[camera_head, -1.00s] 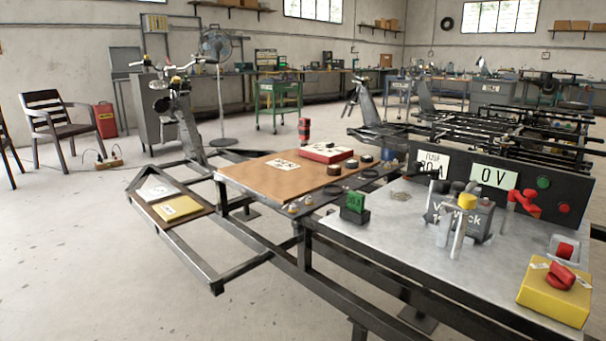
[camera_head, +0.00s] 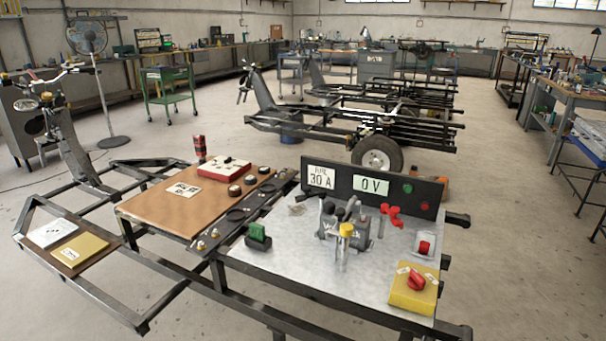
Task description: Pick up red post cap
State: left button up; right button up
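A small red cap-like piece (camera_head: 424,247), likely the red post cap, sits on a small pale plate (camera_head: 428,240) at the right side of the metal-topped bench (camera_head: 300,255). Another red part (camera_head: 391,211), of irregular shape, is behind it to the left, close to the black meter panel (camera_head: 345,188). I cannot tell for certain which of the two is the cap. A grey battery-like block (camera_head: 361,236) with a yellow-topped piece (camera_head: 346,230) in front stands mid-bench. Neither of my grippers is in view.
A yellow box (camera_head: 403,298) with a red knob stands at the bench's front right corner. A green-topped block (camera_head: 257,237) is at the left. A brown board (camera_head: 150,205) adjoins on the left. Open floor (camera_head: 520,270) lies to the right.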

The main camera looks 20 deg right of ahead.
aim_at(424, 246)
jog(key=z, duration=1.45)
